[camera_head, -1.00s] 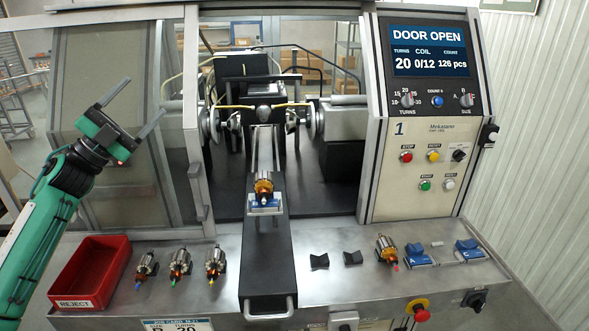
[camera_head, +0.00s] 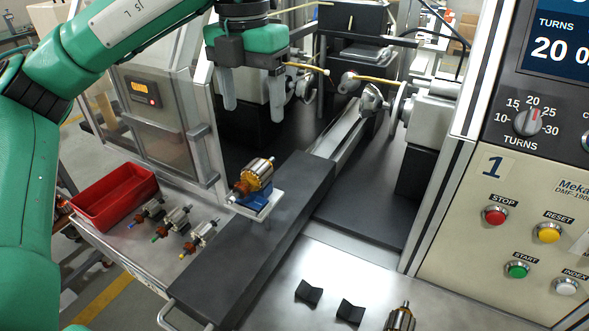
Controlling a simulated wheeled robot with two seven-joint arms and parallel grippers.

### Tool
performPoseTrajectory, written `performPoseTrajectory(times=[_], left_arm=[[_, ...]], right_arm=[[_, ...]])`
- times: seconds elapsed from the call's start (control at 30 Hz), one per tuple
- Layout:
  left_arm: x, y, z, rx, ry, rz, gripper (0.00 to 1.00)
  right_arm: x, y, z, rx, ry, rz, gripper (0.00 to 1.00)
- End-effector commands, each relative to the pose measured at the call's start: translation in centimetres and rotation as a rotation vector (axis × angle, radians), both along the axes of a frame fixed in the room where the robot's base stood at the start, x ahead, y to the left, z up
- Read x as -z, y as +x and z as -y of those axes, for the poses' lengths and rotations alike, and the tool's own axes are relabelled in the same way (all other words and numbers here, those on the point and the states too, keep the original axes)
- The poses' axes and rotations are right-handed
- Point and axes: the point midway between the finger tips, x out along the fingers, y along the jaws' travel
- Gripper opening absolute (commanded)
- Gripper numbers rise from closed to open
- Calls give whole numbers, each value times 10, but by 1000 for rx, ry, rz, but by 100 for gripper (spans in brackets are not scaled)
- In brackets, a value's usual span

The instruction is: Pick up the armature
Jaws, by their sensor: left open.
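An armature (camera_head: 254,177) with a copper-coloured and metal body lies on a blue holder (camera_head: 252,200) on the black slide. Several more armatures (camera_head: 176,221) lie in a row on the bench beside the red bin. Another armature (camera_head: 401,318) is cut by the bottom edge at the right. My left gripper (camera_head: 252,98) points down, its two grey fingers apart and empty. It appears above and behind the armature on the slide, apart from it. My right gripper is not seen.
The red bin (camera_head: 101,203) stands at the left. The black slide (camera_head: 290,200) runs into the open winding machine. Two black V-blocks (camera_head: 309,292) sit on the bench front. The control panel (camera_head: 520,190) rises at the right, with a door frame beside the left arm.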

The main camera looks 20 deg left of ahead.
Motion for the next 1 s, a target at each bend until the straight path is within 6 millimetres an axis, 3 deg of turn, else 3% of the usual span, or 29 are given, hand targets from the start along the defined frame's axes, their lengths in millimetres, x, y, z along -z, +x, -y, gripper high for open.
performPoseTrajectory(times=[0.37,0.7,1.0], left_arm=[[36,-1,-4,-9,23,1,70],[74,-2,-4,-9,21,1,70],[87,-2,-4,-10,21,4,70]], right_arm=[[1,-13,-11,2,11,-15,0],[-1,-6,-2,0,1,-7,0],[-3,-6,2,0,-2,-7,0]])
